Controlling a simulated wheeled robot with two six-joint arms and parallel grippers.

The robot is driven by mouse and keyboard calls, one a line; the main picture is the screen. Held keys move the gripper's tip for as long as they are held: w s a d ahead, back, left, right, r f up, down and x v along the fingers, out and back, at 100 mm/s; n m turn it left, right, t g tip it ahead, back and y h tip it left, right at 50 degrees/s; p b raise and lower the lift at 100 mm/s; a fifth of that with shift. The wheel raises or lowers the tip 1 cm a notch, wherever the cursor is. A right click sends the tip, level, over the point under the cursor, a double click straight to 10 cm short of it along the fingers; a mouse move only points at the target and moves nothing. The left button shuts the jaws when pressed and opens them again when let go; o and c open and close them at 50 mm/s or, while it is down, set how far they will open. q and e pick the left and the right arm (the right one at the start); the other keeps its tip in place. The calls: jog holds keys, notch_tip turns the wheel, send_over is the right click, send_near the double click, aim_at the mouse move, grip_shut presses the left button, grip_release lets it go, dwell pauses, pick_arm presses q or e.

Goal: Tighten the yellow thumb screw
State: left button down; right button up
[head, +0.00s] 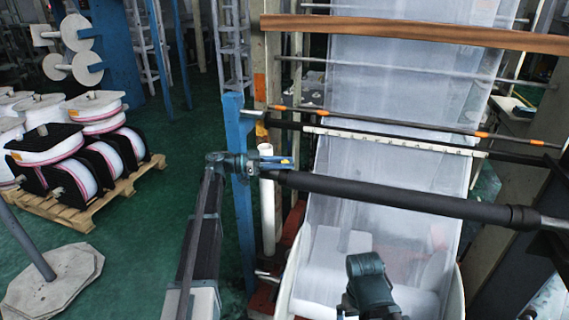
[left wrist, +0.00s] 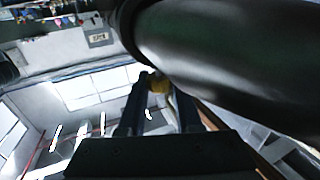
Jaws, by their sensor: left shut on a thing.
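The yellow thumb screw (left wrist: 158,86) shows small between the two dark fingers of my left gripper (left wrist: 155,95) in the left wrist view. The fingers are shut on it and hide most of it. In the head view my left gripper (head: 284,163) is at the left end of the long black roller (head: 390,196), beside the blue post (head: 240,190). A small yellow patch shows at its fingertips there. In the left wrist view the black roller (left wrist: 230,65) looms close on the right. A teal part of my right arm shows at the bottom; its jaws do not.
Translucent film (head: 400,95) runs down behind the black roller. A wooden bar (head: 420,30) crosses above, and a rod with orange marks (head: 400,125) lies behind. A pallet (head: 85,205) of film reels stands at left.

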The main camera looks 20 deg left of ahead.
pick_arm(q)
jog(key=shift+s+d+g, duration=0.1)
jog(key=shift+g, duration=0.2)
jog(key=c, duration=0.6)
grip_release()
jog(key=v, duration=1.4)
jog(key=shift+f, duration=0.1)
jog(key=shift+d, duration=0.1)
